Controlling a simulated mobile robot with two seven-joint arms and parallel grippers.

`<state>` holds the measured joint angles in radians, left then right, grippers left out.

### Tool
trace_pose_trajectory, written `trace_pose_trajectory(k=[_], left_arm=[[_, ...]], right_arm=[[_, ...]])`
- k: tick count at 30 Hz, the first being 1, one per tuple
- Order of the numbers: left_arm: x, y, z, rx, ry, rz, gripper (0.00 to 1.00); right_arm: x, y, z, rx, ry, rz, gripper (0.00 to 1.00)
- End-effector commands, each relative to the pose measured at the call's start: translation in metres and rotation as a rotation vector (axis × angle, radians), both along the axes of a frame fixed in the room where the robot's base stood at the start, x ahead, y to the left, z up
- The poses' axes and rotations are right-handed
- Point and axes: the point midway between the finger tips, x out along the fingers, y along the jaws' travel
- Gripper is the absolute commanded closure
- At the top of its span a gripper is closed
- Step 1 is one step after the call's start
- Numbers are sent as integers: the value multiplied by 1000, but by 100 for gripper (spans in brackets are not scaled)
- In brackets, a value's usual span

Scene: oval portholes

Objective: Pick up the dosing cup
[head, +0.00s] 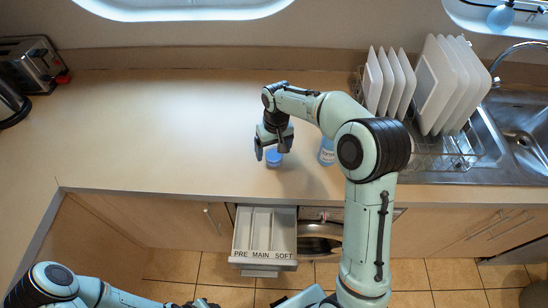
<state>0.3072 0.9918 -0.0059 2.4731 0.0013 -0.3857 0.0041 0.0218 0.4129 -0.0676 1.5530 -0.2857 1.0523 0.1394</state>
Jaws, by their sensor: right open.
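A small blue dosing cup (274,159) stands on the beige worktop (170,130), near its front edge. My right gripper (270,150) is open and points down just above and around the cup, with a finger on either side in this view. Whether the fingers touch the cup cannot be told. My left arm lies low at the bottom left; its dark end (205,303) is cut off by the frame's bottom edge.
A blue labelled bottle (327,152) stands right of the cup, beside my right arm. A detergent drawer (264,232) marked PRE, MAIN, SOFT is open below. A dish rack (440,150) with white plates and a sink (525,125) are at right.

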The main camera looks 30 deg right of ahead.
Motion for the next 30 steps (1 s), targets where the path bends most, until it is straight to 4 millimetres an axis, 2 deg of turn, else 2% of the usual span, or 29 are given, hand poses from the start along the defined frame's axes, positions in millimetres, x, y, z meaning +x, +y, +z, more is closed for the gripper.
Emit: trace_pose_trajectory(k=[3,11,16,30], left_arm=[[-1,0,-1,0,1,0,57],[-1,0,-1,0,1,0,57],[-1,0,-1,0,1,0,57],[0,0,0,0,0,0,57]], right_arm=[[0,1,-11,0,1,0,15],[0,1,-13,0,0,0,15],[0,1,-13,0,-1,0,70],[1,1,-10,0,-2,0,70]])
